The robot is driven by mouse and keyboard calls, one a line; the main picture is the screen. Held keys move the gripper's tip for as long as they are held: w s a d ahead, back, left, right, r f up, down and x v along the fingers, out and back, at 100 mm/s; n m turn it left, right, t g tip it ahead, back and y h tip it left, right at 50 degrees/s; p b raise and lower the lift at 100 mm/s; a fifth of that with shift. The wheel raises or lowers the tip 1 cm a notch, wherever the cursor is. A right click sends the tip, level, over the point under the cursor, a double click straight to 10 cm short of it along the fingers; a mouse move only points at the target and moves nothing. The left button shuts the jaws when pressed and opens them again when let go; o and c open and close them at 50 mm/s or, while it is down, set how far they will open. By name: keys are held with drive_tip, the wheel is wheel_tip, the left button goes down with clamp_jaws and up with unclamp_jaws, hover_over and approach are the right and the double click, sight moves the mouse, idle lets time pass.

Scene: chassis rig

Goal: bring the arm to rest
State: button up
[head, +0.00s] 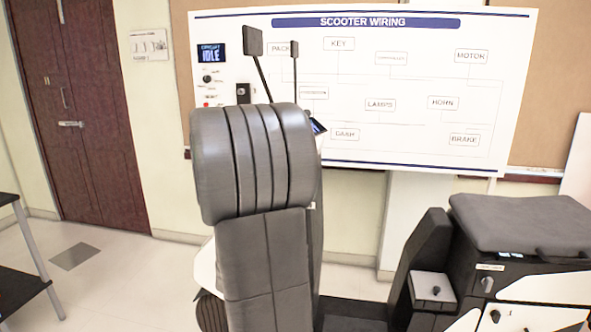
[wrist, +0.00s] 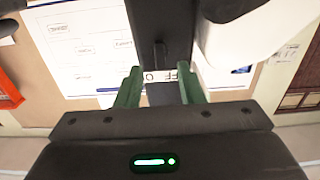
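My gripper (wrist: 160,88) shows in the wrist view, its two green fingers standing apart with nothing seen held between them. Beyond the fingers is a black upright part (wrist: 160,30) with a small slot-like detail and a white label strip (wrist: 157,75), partly hidden by the fingers. I cannot tell how far the fingertips are from that part. A green light glows on the dark gripper body in the foreground. The head view does not show my gripper; a large grey ribbed, padded form (head: 255,165) fills its middle and hides what is behind.
A scooter's grey seat (head: 525,222) is at the right, with a mirror (head: 253,41) and a small dash screen (head: 318,126) near the middle. A wiring board (head: 420,65) hangs behind; its display reads IDLE. A dark shelf (head: 22,285) stands left. Floor before the door (head: 85,110) is clear.

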drive_tip(key=w+d, duration=0.1)
drive_tip(key=w, duration=0.4)
drive_tip(key=s+m+p, duration=0.1)
drive_tip(key=m, duration=0.3)
drive_tip(key=s+m+p, duration=0.2)
drive_tip(key=m, duration=0.2)
drive_tip(key=s+a+m+p, duration=0.1)
drive_tip(key=s+m+p, duration=0.1)
drive_tip(key=m, duration=0.2)
drive_tip(key=shift+s+a, duration=0.1)
drive_tip(key=shift+s, duration=0.15)
idle(0.5)
drive_tip(key=shift+s, duration=0.1)
